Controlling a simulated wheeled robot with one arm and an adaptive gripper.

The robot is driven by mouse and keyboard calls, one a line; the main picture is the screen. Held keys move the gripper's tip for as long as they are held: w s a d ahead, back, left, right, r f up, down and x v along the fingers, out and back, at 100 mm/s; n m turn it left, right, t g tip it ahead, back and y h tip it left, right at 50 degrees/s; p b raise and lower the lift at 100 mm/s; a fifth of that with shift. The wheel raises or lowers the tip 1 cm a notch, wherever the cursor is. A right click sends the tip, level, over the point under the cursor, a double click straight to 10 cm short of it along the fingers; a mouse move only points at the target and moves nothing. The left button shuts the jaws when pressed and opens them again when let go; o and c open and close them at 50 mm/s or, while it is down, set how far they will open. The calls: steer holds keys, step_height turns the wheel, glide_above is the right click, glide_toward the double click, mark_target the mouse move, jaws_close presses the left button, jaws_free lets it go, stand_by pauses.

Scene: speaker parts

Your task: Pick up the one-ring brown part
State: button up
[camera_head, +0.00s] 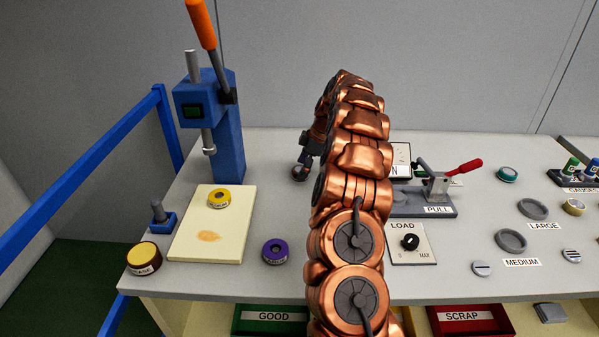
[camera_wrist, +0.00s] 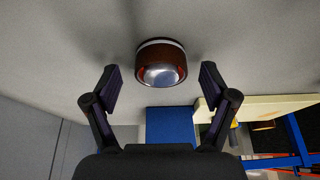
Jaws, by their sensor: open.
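A round brown part (camera_wrist: 162,49) shows in the wrist view, with one pale ring around it and a shiny domed metal centre. It rests on the grey table, between and slightly ahead of my fingertips. My gripper (camera_wrist: 159,76) is open, with one finger on each side of the part and a visible gap to both. In the head view my gripper (camera_head: 305,160) is low over the back of the table, right of the blue press. A small dark round shape shows at its tip there, too small to tell clearly.
A purple roll (camera_head: 275,251) lies in front. A red-handled clamp (camera_head: 437,190) is right of my arm.

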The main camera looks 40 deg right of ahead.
mark_target(296, 169)
steer(key=shift+a+f, duration=0.1)
steer(key=shift+f, duration=0.25)
steer(key=shift+r, duration=0.1)
steer(key=c, duration=1.6)
steer(key=shift+o, duration=0.2)
steer(key=shift+w+r+b, duration=0.1)
steer(key=shift+r+b, duration=0.4)
steer(key=shift+r, duration=1.25)
steer(key=s+b, duration=0.1)
steer(key=s, duration=0.4)
steer(key=s+d+r, duration=0.1)
steer(key=s, duration=0.4)
steer(key=s+d+b, duration=0.1)
steer(key=s, duration=0.5)
steer(key=shift+d+r+b, duration=0.1)
steer(key=shift+r+b, duration=0.15)
steer(key=shift+b, duration=0.05)
